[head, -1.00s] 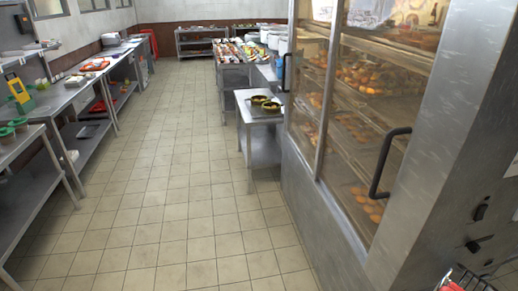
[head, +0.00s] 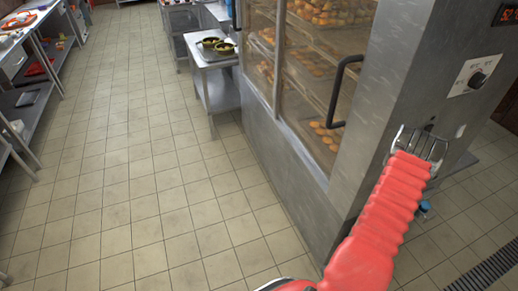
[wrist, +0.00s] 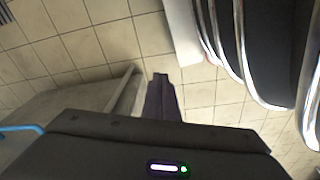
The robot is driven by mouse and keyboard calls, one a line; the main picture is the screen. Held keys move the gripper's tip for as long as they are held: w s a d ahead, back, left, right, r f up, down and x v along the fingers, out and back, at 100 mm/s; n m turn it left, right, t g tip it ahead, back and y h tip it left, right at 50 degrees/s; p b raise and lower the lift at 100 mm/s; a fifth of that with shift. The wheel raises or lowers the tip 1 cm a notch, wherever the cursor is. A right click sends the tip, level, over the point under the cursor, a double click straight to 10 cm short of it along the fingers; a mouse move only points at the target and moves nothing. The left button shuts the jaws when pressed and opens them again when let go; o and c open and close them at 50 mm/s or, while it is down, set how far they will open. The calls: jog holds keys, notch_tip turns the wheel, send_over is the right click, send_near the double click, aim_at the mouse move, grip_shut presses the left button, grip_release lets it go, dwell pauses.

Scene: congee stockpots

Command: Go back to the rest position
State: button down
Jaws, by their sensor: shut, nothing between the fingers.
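My gripper (wrist: 160,82) shows in the wrist view with its dark fingers together, and nothing is between them. Below the fingers in that view is tiled floor. In the head view my red-sleeved arm (head: 385,215) reaches up from the bottom edge. Its metal end overlaps the side of the steel cabinet (head: 400,75). I cannot tell from the picture whether it touches the cabinet. The fingers are not clear in the head view.
The glass-fronted cabinet holds trays of baked goods (head: 325,135) and has a black door handle (head: 341,90). A steel side table (head: 224,95) with two dark pots stands beyond it. Shelved steel counters (head: 35,85) line the left. The tiled floor (head: 130,190) between is open.

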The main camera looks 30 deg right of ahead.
jog(key=w+a+r+g, duration=0.15)
jog(key=w+r, duration=0.25)
jog(key=r, duration=0.6)
jog(key=w+a+r+m+y, duration=0.1)
jog(key=w+a+r, duration=0.25)
jog(key=r, duration=0.75)
jog(key=w+a+r+g, duration=0.15)
jog(key=w+r, duration=0.25)
jog(key=r, duration=0.6)
jog(key=w+a+r+n+t, duration=0.1)
jog(key=a+r+n+t, duration=0.2)
jog(key=a+r, duration=0.8)
jog(key=w+a+r+n+t, duration=0.1)
jog(key=a+r+n+t, duration=0.2)
jog(key=a+r, duration=0.8)
notch_tip(320, 180, up, 6)
jog(key=shift+w+a+f+t, duration=0.15)
jog(key=shift+w+t, duration=0.1)
jog(key=shift+t, duration=0.55)
